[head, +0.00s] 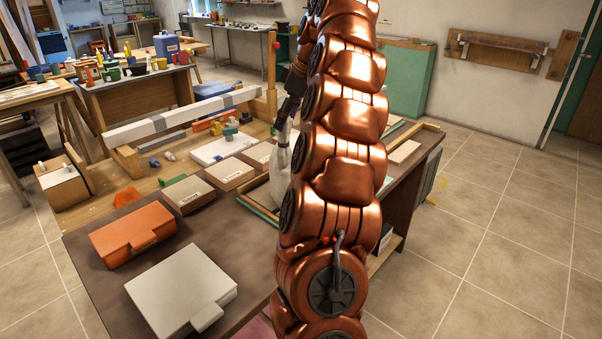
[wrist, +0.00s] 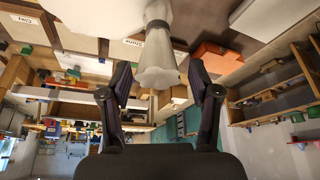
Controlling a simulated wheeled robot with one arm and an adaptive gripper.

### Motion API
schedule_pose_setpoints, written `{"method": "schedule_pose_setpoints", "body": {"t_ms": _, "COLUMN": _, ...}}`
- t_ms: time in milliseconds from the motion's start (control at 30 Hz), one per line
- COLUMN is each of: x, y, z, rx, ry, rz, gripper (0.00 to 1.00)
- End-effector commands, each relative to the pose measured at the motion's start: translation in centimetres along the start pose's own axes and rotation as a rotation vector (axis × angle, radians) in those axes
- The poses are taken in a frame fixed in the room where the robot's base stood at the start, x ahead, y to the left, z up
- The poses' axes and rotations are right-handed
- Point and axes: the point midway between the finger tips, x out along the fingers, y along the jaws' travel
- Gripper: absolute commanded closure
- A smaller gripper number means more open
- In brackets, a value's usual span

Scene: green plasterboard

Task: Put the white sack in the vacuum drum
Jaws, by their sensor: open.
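The white sack (head: 281,168) stands on the workbench in the head view, partly hidden behind my copper arm. In the wrist view its pale narrow neck and flared top (wrist: 158,62) lie between my fingers. My gripper (wrist: 160,82) is open, one dark finger on each side of the flared top, with visible gaps.
An orange case (head: 133,235) and a beige case (head: 181,289) lie at the bench's near end. Labelled boxes (head: 187,193) sit beside the sack. A long white beam (head: 180,116) lies raised behind them. Tiled floor (head: 500,220) at right is clear.

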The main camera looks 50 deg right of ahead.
Motion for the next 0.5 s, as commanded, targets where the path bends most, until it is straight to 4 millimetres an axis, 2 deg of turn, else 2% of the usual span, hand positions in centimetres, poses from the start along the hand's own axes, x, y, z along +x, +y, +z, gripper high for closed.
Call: {"method": "schedule_pose_setpoints", "body": {"t_ms": 500, "x": 2.3, "y": 0.0, "z": 0.2, "rx": 0.004, "ry": -0.001, "rz": -0.002, "gripper": 0.38}}
